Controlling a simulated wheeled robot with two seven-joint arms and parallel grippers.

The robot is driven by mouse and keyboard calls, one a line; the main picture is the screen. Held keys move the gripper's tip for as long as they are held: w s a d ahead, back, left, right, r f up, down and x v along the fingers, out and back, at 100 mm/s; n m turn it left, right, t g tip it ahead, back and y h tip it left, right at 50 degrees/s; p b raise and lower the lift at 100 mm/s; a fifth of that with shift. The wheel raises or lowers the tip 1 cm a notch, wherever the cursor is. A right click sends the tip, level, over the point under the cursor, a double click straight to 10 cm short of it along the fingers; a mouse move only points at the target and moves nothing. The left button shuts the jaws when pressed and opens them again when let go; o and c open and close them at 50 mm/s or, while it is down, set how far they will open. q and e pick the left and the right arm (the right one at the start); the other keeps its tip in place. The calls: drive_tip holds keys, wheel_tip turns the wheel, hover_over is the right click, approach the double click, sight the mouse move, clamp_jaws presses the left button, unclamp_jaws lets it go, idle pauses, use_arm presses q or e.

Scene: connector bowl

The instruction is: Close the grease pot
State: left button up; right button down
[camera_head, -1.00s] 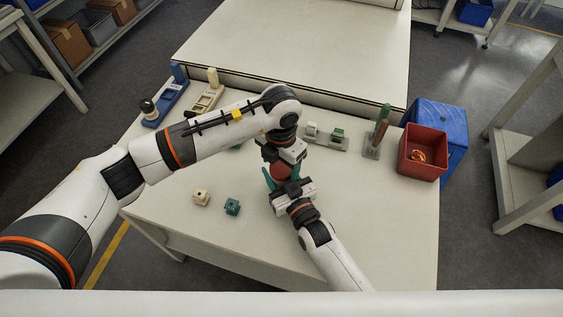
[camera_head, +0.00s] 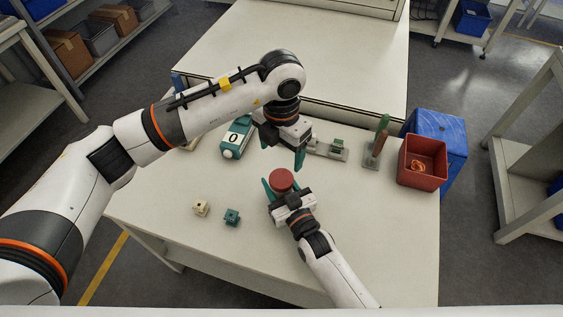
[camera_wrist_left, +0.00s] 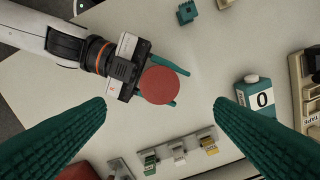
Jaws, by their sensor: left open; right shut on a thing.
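The grease pot (camera_head: 282,179) shows as a round red top above my right gripper's jaws. In the left wrist view its red disc (camera_wrist_left: 158,85) faces the camera. The body below is mostly hidden, so I cannot tell how tightly the lid sits. My right gripper (camera_head: 284,188) is shut on the pot, with teal fingers on either side, low over the table. My left gripper (camera_head: 281,151) is open and empty, above and behind the pot. Its two teal fingers (camera_wrist_left: 162,103) are spread wide in the wrist view, apart from the red top.
A teal-and-white bottle marked 0 (camera_head: 236,138) stands behind left. A cream block (camera_head: 200,208) and a teal block (camera_head: 232,217) lie front left. A connector rack (camera_head: 328,149), tool stand (camera_head: 374,160) and red bin (camera_head: 423,178) are at right. The table's front right is clear.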

use_arm(q)
wheel_tip(320, 180, up, 2)
drive_tip(key=shift+r, duration=0.1)
use_arm(e)
drive_tip(key=c, duration=0.6)
unclamp_jaws()
drive_tip(key=shift+o, duration=0.2)
drive_tip(key=b+v, duration=0.1)
drive_tip(key=v, duration=0.9)
drive_tip(key=shift+s+d+f+b, duration=0.1)
drive_tip(key=shift+s+d+b, duration=0.05)
drive_tip(key=shift+s+b, duration=0.2)
use_arm(q)
drive_tip(key=shift+f, duration=1)
use_arm(e)
drive_tip(key=shift+s+d, duration=0.35)
drive_tip(key=shift+s, duration=0.25)
